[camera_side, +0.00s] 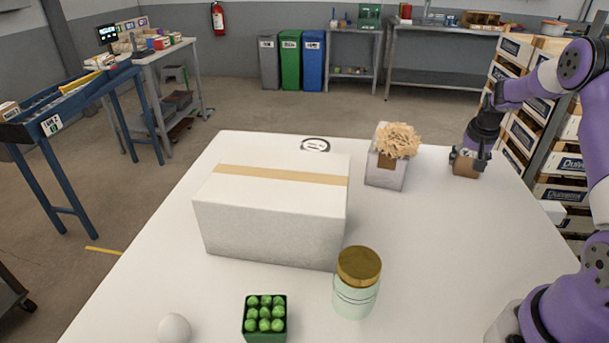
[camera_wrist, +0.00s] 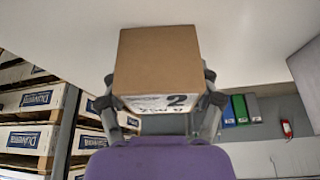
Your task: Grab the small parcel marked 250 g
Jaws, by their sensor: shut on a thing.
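A small brown parcel (camera_side: 466,167) is at the far right of the white table in the side view. My gripper (camera_side: 469,158) is shut on it from above. In the wrist view the parcel (camera_wrist: 157,62) sits between the two fingers of my gripper (camera_wrist: 160,100). A white label with dark print, partly readable with a "2", shows on its near face, upside down or cut off in part. I cannot tell whether the parcel touches the table or is slightly above it.
On the white table (camera_side: 420,255) stand a large taped white box (camera_side: 275,225), a white container with beige filling (camera_side: 388,172), a gold-lidded jar (camera_side: 356,290), a green punnet (camera_side: 264,325), a white ball (camera_side: 174,328) and a round black-and-white item (camera_side: 315,145). Crates stand behind at right.

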